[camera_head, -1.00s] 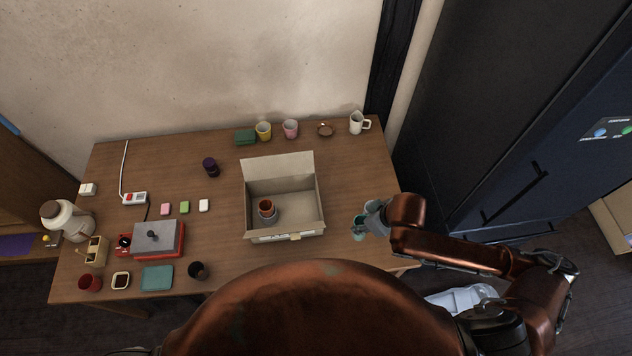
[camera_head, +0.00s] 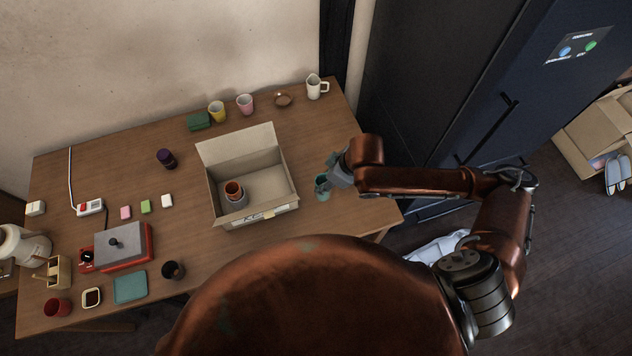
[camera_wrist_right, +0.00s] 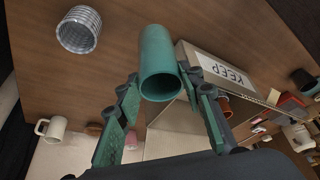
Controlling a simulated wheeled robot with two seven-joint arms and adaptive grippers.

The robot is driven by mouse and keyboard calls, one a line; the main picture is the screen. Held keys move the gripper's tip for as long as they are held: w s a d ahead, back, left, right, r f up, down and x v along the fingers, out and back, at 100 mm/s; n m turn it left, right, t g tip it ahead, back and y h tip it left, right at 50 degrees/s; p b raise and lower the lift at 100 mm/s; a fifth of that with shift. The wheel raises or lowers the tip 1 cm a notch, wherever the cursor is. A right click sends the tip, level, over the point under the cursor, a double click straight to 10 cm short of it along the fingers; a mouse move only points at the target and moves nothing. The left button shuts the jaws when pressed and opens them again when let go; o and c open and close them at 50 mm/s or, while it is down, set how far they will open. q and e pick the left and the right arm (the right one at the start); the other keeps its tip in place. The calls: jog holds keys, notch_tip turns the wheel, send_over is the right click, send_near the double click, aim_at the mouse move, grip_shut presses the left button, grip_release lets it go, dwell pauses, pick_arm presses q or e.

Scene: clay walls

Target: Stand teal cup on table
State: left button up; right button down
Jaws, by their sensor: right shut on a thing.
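The teal cup (camera_head: 322,187) is in my right gripper (camera_head: 328,174), at the right end of the wooden table (camera_head: 352,215), just right of the cardboard box. In the right wrist view the teal cup (camera_wrist_right: 158,62) sits between the green finger pads of the right gripper (camera_wrist_right: 163,95), its open end toward the camera. The gripper is shut on it. I cannot tell whether the cup's base touches the table. My left gripper is not in view.
An open cardboard box (camera_head: 285,205) holds a brown cup (camera_head: 233,190). A white mug (camera_head: 314,87), pink cup (camera_head: 245,103) and yellow cup (camera_head: 216,111) stand along the back. A ribbed grey cup (camera_wrist_right: 78,30) shows in the wrist view. A dark cabinet (camera_head: 440,90) stands right of the table.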

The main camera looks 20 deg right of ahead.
jog(key=w+f, duration=0.3)
jog(key=w+a+f+b, duration=0.1)
jog(key=w+f, duration=0.1)
jog(key=shift+f, duration=0.15)
jog(key=f, duration=0.3)
jog(key=shift+w+f+b, duration=0.2)
jog(key=shift+f+b, duration=0.05)
jog(key=shift+b, duration=0.05)
jog(key=c, duration=1.3)
grip_release()
jog(key=shift+f, duration=0.15)
jog(key=p+v, duration=0.2)
jog(key=v, duration=1)
